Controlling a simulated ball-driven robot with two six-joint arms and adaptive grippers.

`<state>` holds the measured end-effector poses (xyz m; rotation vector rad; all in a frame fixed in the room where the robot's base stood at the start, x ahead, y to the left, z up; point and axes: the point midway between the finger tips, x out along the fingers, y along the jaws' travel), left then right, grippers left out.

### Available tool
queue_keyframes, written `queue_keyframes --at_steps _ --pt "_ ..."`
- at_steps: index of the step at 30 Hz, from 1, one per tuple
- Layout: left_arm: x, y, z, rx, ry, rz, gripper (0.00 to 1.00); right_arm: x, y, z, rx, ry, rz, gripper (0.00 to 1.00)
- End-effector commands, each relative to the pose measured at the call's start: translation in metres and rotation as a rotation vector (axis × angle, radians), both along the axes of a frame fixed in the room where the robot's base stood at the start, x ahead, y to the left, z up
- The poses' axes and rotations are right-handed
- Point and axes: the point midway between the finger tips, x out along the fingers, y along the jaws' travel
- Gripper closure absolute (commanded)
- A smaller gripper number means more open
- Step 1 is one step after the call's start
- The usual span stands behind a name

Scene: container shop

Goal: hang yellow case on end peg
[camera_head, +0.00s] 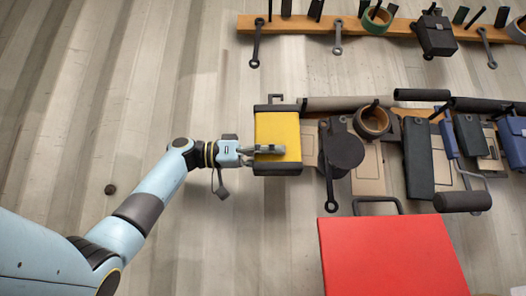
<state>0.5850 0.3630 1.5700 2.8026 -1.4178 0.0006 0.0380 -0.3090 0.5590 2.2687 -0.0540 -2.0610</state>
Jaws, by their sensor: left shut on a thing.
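The yellow case (277,130) has black top and bottom edges and a small dark loop at its top. It is in front of the wall at the left end of the lower peg rail (310,122). My left gripper (270,150) reaches in from the left and is shut on the case at its front face. The end peg is not clearly visible; the case hides the rail's left end. I cannot tell whether the loop is around a peg. My right gripper is not in view.
Several things hang right of the case: a dark round item (343,151), a tape roll (372,121), a dark flat case (418,158) and a blue case (513,142). An upper rail (300,25) holds wrenches. A red box (390,258) is below.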

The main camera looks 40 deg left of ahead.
Motion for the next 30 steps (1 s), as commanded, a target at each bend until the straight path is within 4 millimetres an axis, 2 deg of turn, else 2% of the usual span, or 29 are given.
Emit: queue_keyframes --at_steps 26,30 --pt "0.044 -0.059 0.003 -0.002 -0.001 -0.001 1.0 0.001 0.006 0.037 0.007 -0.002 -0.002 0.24" --pt "0.044 -0.059 -0.008 0.0 -0.001 0.0 1.0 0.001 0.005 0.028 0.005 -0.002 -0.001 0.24"
